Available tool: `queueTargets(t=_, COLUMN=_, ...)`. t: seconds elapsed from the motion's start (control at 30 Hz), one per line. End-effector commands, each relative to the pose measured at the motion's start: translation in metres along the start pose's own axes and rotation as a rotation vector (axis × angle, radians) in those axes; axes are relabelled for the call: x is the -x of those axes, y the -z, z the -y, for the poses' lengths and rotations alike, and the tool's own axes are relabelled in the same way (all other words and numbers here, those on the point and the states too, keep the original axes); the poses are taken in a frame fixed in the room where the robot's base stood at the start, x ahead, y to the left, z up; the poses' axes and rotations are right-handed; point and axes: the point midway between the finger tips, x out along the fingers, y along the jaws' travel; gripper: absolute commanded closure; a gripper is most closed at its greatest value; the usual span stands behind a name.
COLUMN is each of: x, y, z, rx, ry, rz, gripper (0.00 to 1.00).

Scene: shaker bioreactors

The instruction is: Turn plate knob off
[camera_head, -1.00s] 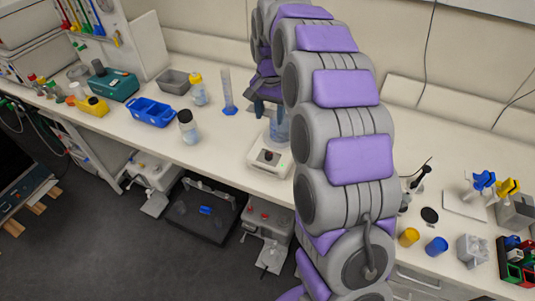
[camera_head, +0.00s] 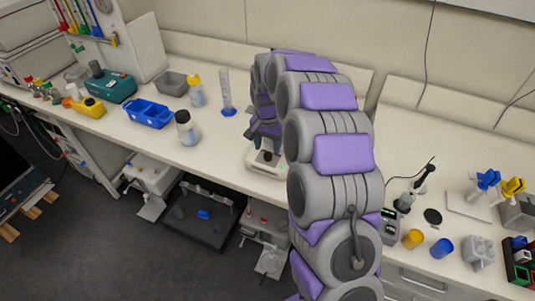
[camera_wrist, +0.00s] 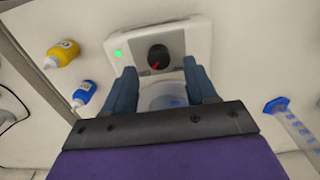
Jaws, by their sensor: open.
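The plate (camera_head: 254,167) is a small white device near the bench's front edge in the head view, partly hidden by my arm. In the wrist view the plate (camera_wrist: 193,40) has a green light at its left. Its black knob (camera_wrist: 158,56) has a red mark and faces the camera. A clear vessel with some blue (camera_wrist: 162,97) shows between my fingers, in front of the knob. My gripper (camera_wrist: 160,80) is open, with one blue-grey finger on each side of the vessel. The knob lies just beyond the fingertips. I cannot tell whether the fingers touch the vessel.
A graduated cylinder (camera_head: 227,93) with a blue base stands left of my arm. A capped bottle (camera_head: 186,128), a yellow-topped bottle (camera_head: 197,91) and a blue tray (camera_head: 150,113) stand farther left. Bench between the cylinder and the plate is mostly clear.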

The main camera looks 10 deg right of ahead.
Motion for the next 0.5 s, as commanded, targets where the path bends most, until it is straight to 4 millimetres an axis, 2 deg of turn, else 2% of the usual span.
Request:
queueTargets(t=0.03, x=-0.010, y=-0.001, z=0.000, rx=0.000, ry=-0.002, rz=0.003, gripper=0.43)
queueTargets(t=0.2, x=-0.028, y=0.000, z=0.000, rx=0.000, ry=-0.001, rz=0.001, gripper=0.43)
queueTargets(t=0.5, x=-0.034, y=0.000, z=0.000, rx=0.000, ry=0.000, rz=0.000, gripper=0.43)
